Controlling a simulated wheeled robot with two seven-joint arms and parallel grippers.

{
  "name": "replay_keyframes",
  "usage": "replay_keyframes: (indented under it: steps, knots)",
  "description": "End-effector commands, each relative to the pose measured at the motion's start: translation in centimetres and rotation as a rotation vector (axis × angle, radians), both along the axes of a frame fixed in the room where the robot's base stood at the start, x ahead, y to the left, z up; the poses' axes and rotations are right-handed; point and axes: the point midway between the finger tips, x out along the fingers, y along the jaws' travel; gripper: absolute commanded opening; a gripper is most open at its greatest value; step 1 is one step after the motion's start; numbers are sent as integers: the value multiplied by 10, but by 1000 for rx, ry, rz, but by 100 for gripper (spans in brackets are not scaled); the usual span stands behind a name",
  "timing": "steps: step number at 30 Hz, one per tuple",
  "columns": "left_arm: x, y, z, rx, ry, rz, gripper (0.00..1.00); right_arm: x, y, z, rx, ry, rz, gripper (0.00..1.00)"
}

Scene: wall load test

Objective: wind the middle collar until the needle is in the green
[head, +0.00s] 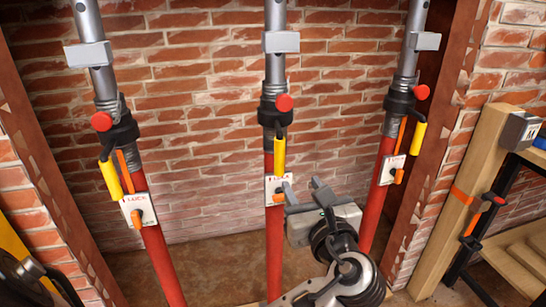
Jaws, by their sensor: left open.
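The middle prop has a black collar (274,110) with a red knob (284,103) on it. A yellow-gripped handle (279,153) hangs below the collar, over the red lower tube (274,240). A white lock plate (273,186) with an orange lever sits lower on that tube. A grey box (282,42) is fixed to the upper steel tube. I cannot make out a needle or green band on it. My left gripper (305,197) is open, below and right of the collar and apart from it. Its fingers are near the lock plate; contact is unclear. My right gripper is out of view.
Similar props stand at left (155,240) and right (378,195), each with collar, yellow handle and lock plate. A brick wall (200,100) is behind them. A wooden post (470,190) and a black-framed stand (500,200) are at far right. Free space lies between the left and middle props.

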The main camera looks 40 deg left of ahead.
Motion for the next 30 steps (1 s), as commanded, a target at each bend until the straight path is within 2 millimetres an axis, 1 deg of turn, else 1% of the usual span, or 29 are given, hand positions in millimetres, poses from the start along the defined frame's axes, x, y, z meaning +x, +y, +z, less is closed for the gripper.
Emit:
replay_keyframes:
  steps: [5,21,25,30]
  knots:
    - [9,12,4,21,7,13,42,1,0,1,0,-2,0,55]
    - [80,98,3,18,8,12,42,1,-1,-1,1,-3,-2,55]
    - [92,112,3,16,7,11,42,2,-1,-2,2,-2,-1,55]
    - [100,121,3,16,6,10,42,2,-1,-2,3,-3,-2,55]
